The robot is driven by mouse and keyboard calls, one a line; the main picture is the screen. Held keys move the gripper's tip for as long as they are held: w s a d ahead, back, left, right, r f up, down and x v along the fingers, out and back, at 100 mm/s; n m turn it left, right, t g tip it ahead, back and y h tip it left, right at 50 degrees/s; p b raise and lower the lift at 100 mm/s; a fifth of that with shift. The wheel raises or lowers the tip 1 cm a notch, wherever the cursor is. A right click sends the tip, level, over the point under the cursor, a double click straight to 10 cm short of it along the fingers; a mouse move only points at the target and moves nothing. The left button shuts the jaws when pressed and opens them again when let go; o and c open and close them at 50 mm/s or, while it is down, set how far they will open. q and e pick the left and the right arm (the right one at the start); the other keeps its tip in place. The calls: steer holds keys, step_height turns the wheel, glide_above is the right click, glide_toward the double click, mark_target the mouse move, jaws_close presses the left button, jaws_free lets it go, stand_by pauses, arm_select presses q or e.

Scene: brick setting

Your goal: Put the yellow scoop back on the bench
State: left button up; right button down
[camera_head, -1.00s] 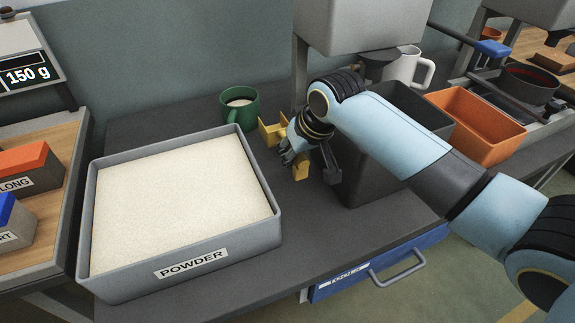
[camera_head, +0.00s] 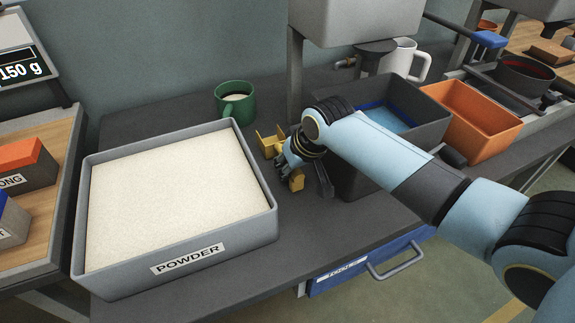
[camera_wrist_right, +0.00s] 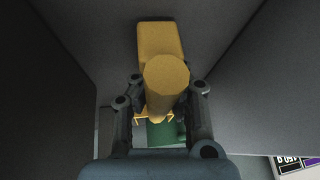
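The yellow scoop (camera_head: 268,143) is held by my right gripper (camera_head: 291,164), left of the dark grey bin. Its yellow handle passes between the fingers and sticks out below them. In the right wrist view the scoop (camera_wrist_right: 166,85) fills the space between the two fingers, which close around it. The bench (camera_head: 265,245) is the dark grey top under it. I cannot tell whether the scoop touches the bench or hangs just above it. My left gripper is not in view.
The powder box (camera_head: 275,208) stands left of the scoop, a green mug (camera_head: 235,103) behind it. The dark grey bin (camera_head: 352,180) with blue contents and an orange bin (camera_head: 477,120) stand to the right. Bare bench lies in front of the gripper.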

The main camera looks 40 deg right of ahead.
steer(key=c, duration=1.5)
jaws_free()
steer(key=shift+f, duration=0.1)
steer(key=shift+r, duration=0.4)
steer(key=p+v, duration=0.1)
steer(key=v, duration=1.1)
steer(key=shift+r+p, duration=0.2)
steer(key=shift+p, duration=0.15)
